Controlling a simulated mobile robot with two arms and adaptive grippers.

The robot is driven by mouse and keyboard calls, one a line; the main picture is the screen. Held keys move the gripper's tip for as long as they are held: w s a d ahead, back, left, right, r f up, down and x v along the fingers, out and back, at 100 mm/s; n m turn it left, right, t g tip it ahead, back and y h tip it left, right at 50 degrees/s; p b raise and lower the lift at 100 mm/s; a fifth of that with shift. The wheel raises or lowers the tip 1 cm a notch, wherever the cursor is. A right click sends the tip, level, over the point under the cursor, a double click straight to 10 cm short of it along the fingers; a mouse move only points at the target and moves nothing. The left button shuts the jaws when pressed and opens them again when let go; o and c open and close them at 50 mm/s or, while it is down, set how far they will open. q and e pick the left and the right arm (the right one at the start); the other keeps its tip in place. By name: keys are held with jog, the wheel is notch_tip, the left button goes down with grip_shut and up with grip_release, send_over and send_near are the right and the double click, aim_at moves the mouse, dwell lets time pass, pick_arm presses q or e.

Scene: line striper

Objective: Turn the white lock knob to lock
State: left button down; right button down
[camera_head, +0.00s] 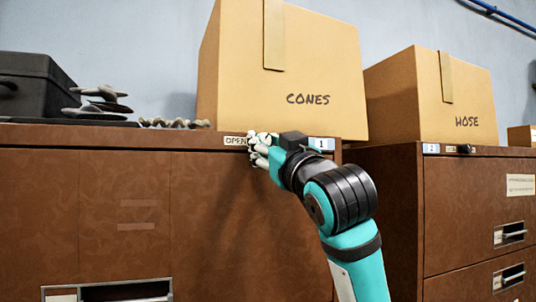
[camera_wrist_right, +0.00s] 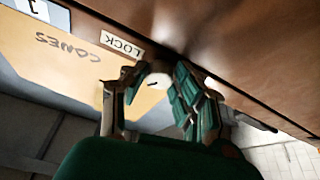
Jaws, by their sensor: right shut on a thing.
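The white lock knob (camera_wrist_right: 157,80) is at the top edge of the brown cabinet (camera_head: 210,220). It shows between the fingers of my right gripper (camera_wrist_right: 150,88) in the right wrist view, which looks upside down. My right gripper (camera_head: 261,147) is shut on the knob, and its fingers hide most of it in the head view. A label reading OPEN (camera_head: 235,141) is left of the fingers in the head view. A label reading LOCK (camera_wrist_right: 122,45) is beside the knob in the wrist view. I cannot tell how far the knob is turned. My left gripper is not in view.
A cardboard box marked CONES (camera_head: 300,75) stands on the cabinet right behind the gripper. A box marked HOSE (camera_head: 430,95) stands on a second cabinet (camera_head: 465,210) to the right. A black case (camera_head: 35,85) and grey stones (camera_head: 103,100) are at the left.

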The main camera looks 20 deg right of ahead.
jog(key=shift+a+f+m+h+b, duration=0.1)
jog(key=shift+m+h+b, duration=0.15)
jog(key=shift+m+h, duration=0.5)
jog(key=shift+a+m+h+b, duration=0.1)
jog(key=shift+m+h+b, duration=0.15)
jog(key=shift+m, duration=0.9)
jog(key=shift+d, duration=0.1)
jog(key=c, duration=1)
grip_release()
jog(key=shift+s, duration=0.15)
jog(key=v, duration=1.1)
jog(key=shift+s+f, duration=0.2)
jog(key=shift+s, duration=0.1)
